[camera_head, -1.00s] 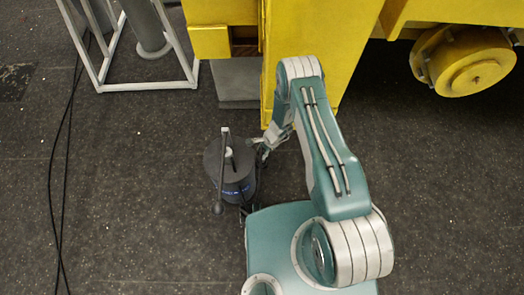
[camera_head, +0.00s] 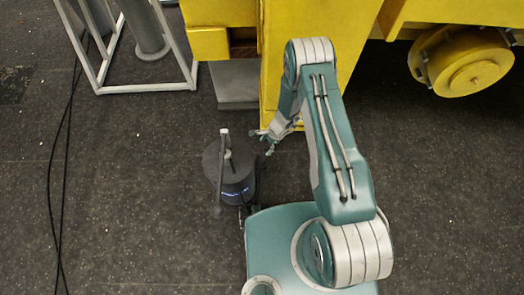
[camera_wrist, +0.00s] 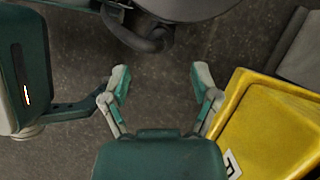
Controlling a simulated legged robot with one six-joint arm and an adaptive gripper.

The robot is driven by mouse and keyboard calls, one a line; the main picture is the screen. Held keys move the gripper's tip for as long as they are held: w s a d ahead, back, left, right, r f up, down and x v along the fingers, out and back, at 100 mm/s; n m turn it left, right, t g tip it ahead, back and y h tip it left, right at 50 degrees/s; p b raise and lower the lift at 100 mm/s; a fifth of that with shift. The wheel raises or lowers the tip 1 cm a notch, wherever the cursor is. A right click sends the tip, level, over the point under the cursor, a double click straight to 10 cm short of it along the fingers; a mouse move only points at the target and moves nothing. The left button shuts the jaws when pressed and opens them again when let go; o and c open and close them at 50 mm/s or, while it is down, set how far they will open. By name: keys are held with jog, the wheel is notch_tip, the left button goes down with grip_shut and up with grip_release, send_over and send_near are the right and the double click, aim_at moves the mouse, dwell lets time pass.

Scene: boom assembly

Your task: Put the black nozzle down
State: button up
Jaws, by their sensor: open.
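A dark grey round canister (camera_head: 236,186) stands on the floor left of my arm in the head view. A thin dark wand with a pale tip (camera_head: 221,165), which looks like the black nozzle, rests upright along its near left side. In the wrist view the canister (camera_wrist: 190,6) is cut off at the top edge, with a black curved part (camera_wrist: 150,40) under its rim. My gripper (camera_wrist: 160,80) is open, with nothing between its fingers but floor behind. In the head view my gripper (camera_head: 270,141) is just right of the canister, apart from it.
A yellow machine (camera_head: 310,75) with a yellow wheel hub (camera_head: 468,68) stands behind my arm. A white frame (camera_head: 145,87) is at the upper left. Black cables (camera_head: 62,180) run along the left floor. Floor left of the canister is clear.

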jog(key=v, duration=0.7)
notch_tip(320, 180, up, 32)
jog(key=d+n+t, duration=0.1)
jog(key=n+t, duration=0.2)
jog(key=n, duration=0.4)
jog(key=s+d+r+n+t+h, duration=0.2)
jog(key=s+d+r+n, duration=0.1)
jog(key=s+r, duration=0.6)
jog(key=s+d+r+n+t+h, duration=0.1)
jog(key=s+d+r+n, duration=0.3)
jog(key=s+r, duration=0.5)
jog(key=s+h, duration=0.1)
jog(key=s, duration=0.1)
jog(key=shift+s+r+n+t, duration=0.25)
jog(key=shift+r+n+t, duration=0.15)
